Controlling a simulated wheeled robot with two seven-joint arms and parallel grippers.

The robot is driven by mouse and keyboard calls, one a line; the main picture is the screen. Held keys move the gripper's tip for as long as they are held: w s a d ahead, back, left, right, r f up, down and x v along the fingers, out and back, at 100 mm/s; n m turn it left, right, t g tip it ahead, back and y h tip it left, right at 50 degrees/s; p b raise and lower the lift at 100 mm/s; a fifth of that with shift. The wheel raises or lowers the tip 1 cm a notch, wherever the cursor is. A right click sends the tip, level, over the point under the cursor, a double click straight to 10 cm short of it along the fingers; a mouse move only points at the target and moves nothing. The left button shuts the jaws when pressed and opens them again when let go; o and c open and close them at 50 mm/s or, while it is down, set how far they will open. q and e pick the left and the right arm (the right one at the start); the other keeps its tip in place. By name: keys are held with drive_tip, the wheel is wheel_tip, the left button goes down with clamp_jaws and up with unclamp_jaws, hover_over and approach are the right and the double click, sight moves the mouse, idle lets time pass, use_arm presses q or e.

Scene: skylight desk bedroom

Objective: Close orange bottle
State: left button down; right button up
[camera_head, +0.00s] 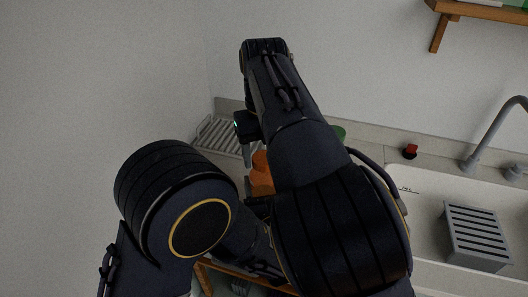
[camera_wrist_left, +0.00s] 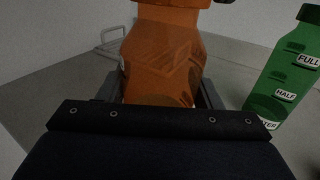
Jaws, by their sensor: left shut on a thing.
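The orange bottle (camera_head: 261,175) stands on the counter in the head view, largely hidden behind my arms. In the left wrist view its translucent body (camera_wrist_left: 162,60) rises between the fingers of my left gripper (camera_wrist_left: 160,95), which is shut on it. The bottle's top and any cap lie outside that view. My right gripper (camera_head: 246,145) points down close above the orange bottle, mostly covered by its own arm. I cannot tell whether its fingers are open or hold anything. A small dark part (camera_wrist_left: 226,1) shows at the top edge of the wrist view, too cut off to identify.
A green bottle (camera_wrist_left: 282,75) with level labels stands right of the orange one; a sliver (camera_head: 339,132) shows behind my right arm. A drying rack (camera_head: 218,138) stands left. A small red-and-black object (camera_head: 410,151), tap (camera_head: 486,135) and grey basket (camera_head: 477,236) are right.

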drive_tip(key=shift+o, duration=0.8)
drive_tip(key=shift+r, duration=0.1)
drive_tip(key=shift+r, duration=2.2)
drive_tip(key=shift+c, duration=0.3)
